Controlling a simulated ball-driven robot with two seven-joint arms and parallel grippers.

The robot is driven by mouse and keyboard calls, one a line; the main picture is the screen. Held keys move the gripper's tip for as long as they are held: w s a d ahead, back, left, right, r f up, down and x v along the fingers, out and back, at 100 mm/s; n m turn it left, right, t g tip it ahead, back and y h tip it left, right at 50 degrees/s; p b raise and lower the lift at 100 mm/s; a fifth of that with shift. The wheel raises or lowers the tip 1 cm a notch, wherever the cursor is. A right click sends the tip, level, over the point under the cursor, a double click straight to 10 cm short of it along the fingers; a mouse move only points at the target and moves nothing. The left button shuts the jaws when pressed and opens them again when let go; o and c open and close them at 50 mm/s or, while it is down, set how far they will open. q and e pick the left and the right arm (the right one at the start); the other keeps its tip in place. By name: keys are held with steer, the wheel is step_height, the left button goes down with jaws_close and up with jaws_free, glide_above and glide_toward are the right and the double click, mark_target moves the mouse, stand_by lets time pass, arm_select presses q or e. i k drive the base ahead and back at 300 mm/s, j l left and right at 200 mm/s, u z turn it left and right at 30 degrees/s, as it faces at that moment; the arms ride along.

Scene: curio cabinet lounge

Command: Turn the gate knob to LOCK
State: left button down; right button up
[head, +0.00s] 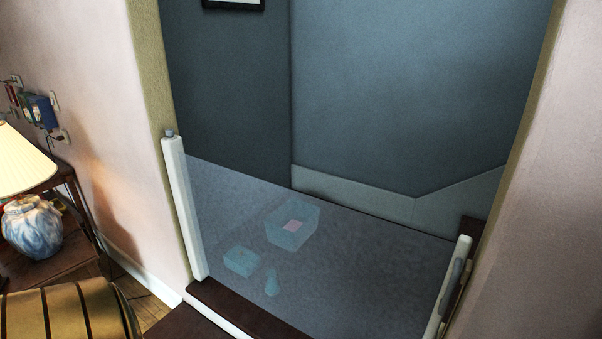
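The gate stands across a doorway, with a see-through grey panel (360,270) between two white posts. A small grey-blue knob (169,133) sits on top of the left white post (184,210). It is too small to read any marking or tell which way it is turned. The right white post (446,290) has a grey handle-like part (453,284) on its side, next to the door frame. Neither of my grippers is in view, and nothing touches the knob.
A lamp (22,165) with a blue-white base stands on a wooden table (62,262) at left. A gold, dark-banded rounded object (70,312) fills the lower left corner. Boxes (293,226) and a small bottle shape (271,284) show through the panel.

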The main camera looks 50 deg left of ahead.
mark_target(171, 133)
steer(key=k+j+u, duration=0.15)
steer(key=k, duration=0.25)
steer(key=k+j+u, duration=0.1)
steer(key=k+j, duration=0.15)
steer(key=k+u, duration=0.1)
steer(key=u, duration=1.6)
steer(key=i+z, duration=0.1)
steer(key=z, duration=0.35)
steer(key=i+j+z, duration=0.1)
steer(key=z, duration=0.3)
steer(key=j+z, duration=0.25)
steer(key=z, duration=0.2)
steer(key=i, duration=0.05)
